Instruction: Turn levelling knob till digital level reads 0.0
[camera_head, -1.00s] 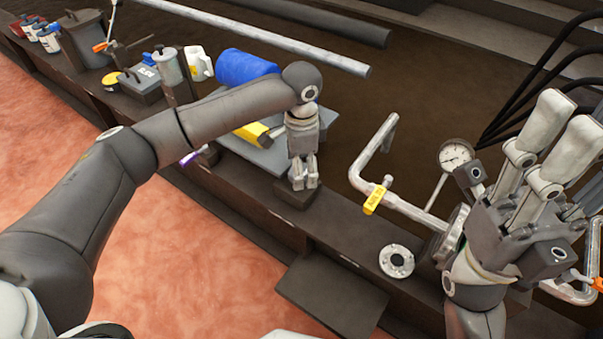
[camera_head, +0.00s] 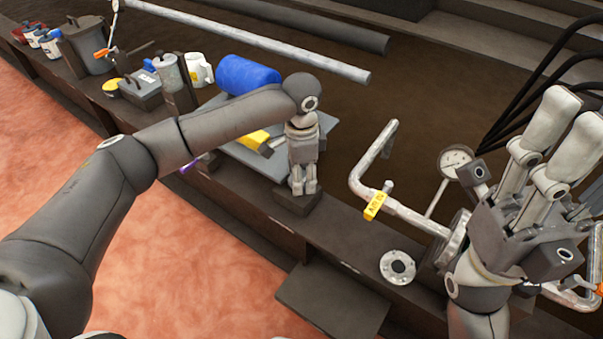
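A yellow bar-shaped tool (camera_head: 255,140), which looks like the digital level, lies on a tilted-looking grey plate (camera_head: 262,162). Its reading cannot be made out.
A blue roll (camera_head: 248,75) lies behind the plate. A bent pipe with a yellow tag (camera_head: 374,205), a gauge (camera_head: 455,160) and a round flange (camera_head: 398,267) are to the right.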

